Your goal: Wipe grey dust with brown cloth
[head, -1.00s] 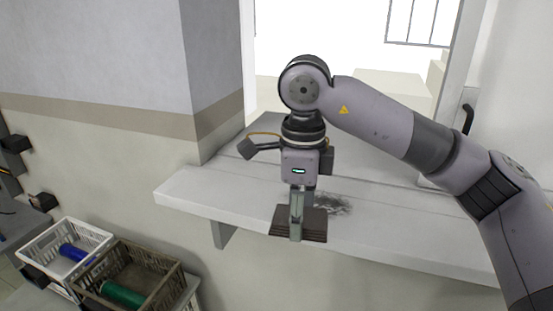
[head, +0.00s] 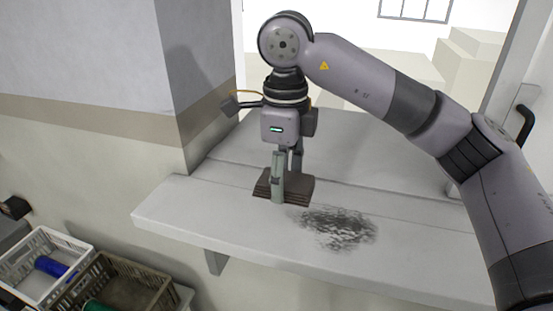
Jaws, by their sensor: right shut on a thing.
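The grey dust (head: 340,228) is a dark smudged patch on the pale window sill (head: 200,220). My right gripper (head: 283,190) points down and is shut on the brown cloth (head: 299,191), a folded, layered pad. The cloth is at the sill surface, just left of and behind the dust patch; I cannot tell whether it touches the sill. The gripper's fingers hide part of the cloth. My left gripper is not in view.
A white crate (head: 22,283) with a blue item (head: 50,266) and a brown crate (head: 140,272) with a green item (head: 98,306) stand low at the left. A wall pillar (head: 200,70) borders the sill on the left. The sill's front right is clear.

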